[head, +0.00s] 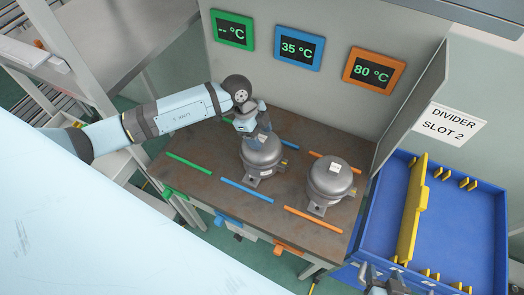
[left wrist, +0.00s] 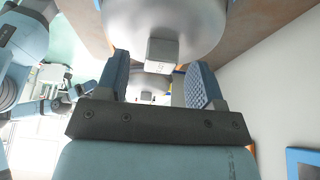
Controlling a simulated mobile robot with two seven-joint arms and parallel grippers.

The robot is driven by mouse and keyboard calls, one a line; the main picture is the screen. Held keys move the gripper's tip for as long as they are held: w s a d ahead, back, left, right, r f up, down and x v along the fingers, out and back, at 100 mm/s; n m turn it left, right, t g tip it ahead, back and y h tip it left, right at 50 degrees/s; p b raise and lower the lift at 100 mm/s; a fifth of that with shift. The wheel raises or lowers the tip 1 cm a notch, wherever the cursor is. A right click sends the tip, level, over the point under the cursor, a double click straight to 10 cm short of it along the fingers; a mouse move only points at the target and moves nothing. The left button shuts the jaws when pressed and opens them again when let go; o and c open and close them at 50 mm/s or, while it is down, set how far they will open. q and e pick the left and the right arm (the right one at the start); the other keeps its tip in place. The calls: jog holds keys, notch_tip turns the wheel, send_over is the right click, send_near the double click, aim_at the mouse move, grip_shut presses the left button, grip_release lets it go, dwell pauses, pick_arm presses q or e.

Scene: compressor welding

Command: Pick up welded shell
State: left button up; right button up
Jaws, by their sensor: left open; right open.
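Two grey domed metal shells stand upright on a brown worktable (head: 215,180). The middle shell (head: 262,158) stands in line with the blue strips. The right shell (head: 330,183) stands in line with the orange strips. My left gripper (head: 262,128) is open at the top of the middle shell and partly covers it. In the left wrist view a shell (left wrist: 190,25) fills the top, with its small grey block (left wrist: 162,53) between the open fingers (left wrist: 158,85); contact cannot be told. My right gripper (head: 385,278) is open and empty at the bottom edge, over the blue crate.
Three displays on the back panel read "-- °C" in green (head: 232,28), "35 °C" in blue (head: 297,48) and "80 °C" in orange (head: 373,71). A blue crate (head: 470,225) with a yellow divider (head: 412,210) stands at right. The green-strip lane is empty.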

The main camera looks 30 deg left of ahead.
pick_arm(q)
jog(key=shift+f, duration=0.15)
jog(key=shift+c, duration=0.3)
grip_shut()
